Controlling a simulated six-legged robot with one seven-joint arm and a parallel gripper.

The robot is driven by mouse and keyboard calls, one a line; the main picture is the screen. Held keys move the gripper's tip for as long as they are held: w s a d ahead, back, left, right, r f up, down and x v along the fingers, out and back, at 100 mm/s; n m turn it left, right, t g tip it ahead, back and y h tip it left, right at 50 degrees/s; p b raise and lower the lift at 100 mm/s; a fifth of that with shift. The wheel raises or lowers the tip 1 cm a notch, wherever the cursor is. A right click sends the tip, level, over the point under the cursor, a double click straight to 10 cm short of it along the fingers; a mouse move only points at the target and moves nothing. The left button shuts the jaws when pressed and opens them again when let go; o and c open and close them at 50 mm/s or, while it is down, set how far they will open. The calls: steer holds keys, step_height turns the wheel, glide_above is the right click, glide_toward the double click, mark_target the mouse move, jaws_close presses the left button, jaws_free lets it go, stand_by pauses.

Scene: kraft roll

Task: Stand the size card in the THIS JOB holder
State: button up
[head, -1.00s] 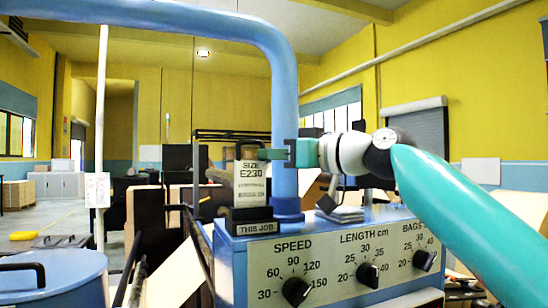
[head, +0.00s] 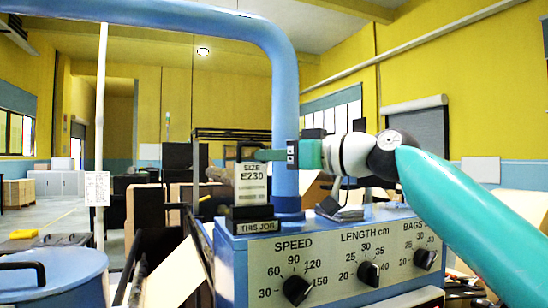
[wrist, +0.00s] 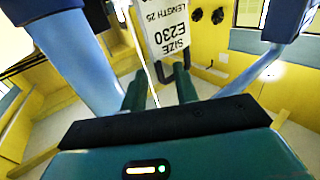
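The size card (head: 251,184) is white, reads SIZE E230, and stands upright over the black THIS JOB holder (head: 256,227) on the blue machine. Its lower end meets the holder's dark upper part; how deep it sits I cannot tell. My gripper (head: 262,155) reaches in from the right at the card's top edge. In the wrist view, the card (wrist: 165,32) shows upside down just past the fingertips of my gripper (wrist: 160,75). The two fingers are apart with a visible gap between them. Whether they touch the card is unclear.
A thick blue pipe (head: 286,120) rises right behind the holder, close to my gripper. The machine's front panel (head: 330,268) carries several black knobs. A blue drum (head: 55,280) stands at the lower left. Open floor lies far left.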

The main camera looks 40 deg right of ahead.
steer(key=v, duration=1.1)
steer(key=shift+s+d, duration=0.15)
steer(key=shift+s, duration=0.15)
steer(key=w+a+f+g+h, duration=0.25)
steer(key=a+f+g, duration=0.25)
steer(key=a+f, duration=1.45)
steer(key=s+a+f+m+g+h, duration=0.1)
steer(key=s+a+f+m+g, duration=0.1)
steer(key=f, duration=1.1)
steer(key=s+a+f+m+g+h, duration=0.1)
steer(key=f+g, duration=0.3)
steer(key=f, duration=1)
steer(key=shift+s+a+f+m+h, duration=0.3)
steer(key=shift+s+a+m+h, duration=0.1)
steer(key=shift+a+h, duration=0.3)
steer(key=shift+s, duration=0.1)
